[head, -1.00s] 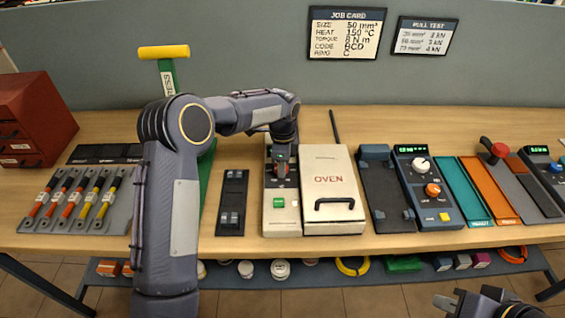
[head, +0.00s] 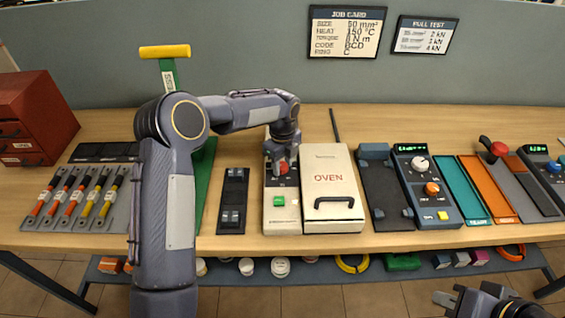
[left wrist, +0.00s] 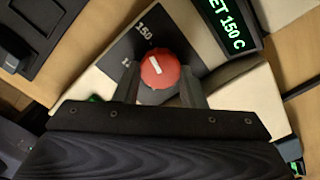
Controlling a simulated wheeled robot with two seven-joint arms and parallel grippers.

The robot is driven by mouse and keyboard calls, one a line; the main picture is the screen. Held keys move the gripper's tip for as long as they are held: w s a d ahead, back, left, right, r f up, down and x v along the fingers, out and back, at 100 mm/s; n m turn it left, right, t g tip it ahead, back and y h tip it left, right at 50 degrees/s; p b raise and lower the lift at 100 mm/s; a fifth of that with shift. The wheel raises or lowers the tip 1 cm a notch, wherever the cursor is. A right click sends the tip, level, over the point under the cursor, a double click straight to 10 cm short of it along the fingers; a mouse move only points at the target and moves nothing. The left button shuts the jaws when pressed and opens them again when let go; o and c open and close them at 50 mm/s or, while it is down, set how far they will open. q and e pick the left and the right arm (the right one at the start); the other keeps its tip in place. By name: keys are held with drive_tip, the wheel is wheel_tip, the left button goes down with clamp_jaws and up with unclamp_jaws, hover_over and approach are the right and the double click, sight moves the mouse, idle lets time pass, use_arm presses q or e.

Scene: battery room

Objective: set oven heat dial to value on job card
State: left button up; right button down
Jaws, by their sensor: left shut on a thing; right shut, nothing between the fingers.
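The oven (head: 328,205) is a cream box with a control panel on its left. The red heat dial (head: 283,169) is on that panel. My left gripper (head: 281,160) is shut on the dial; the left wrist view shows its fingers either side of the red knob (left wrist: 160,71). The knob's white mark points toward the printed 150. The oven display (left wrist: 232,24) reads "ET 150 C", its start cut off. The job card (head: 346,32) on the wall lists HEAT 150 °C. My right gripper (head: 445,299) is shut and empty at the lower right.
A green button (head: 279,200) sits on the panel in front of the dial. A black switch block (head: 233,200) stands left of the oven. A blue device with knobs (head: 427,187) stands to its right. The pull test card (head: 425,35) hangs beside the job card.

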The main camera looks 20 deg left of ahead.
sight(283, 166)
use_arm(q)
drive_tip(key=shift+w, duration=0.1)
idle(0.3)
drive_tip(key=o, duration=1)
wheel_tip(283, 166, up, 8)
drive_tip(key=shift+f+b, duration=0.25)
drive_tip(key=shift+b, duration=0.3)
drive_tip(key=shift+r, duration=0.2)
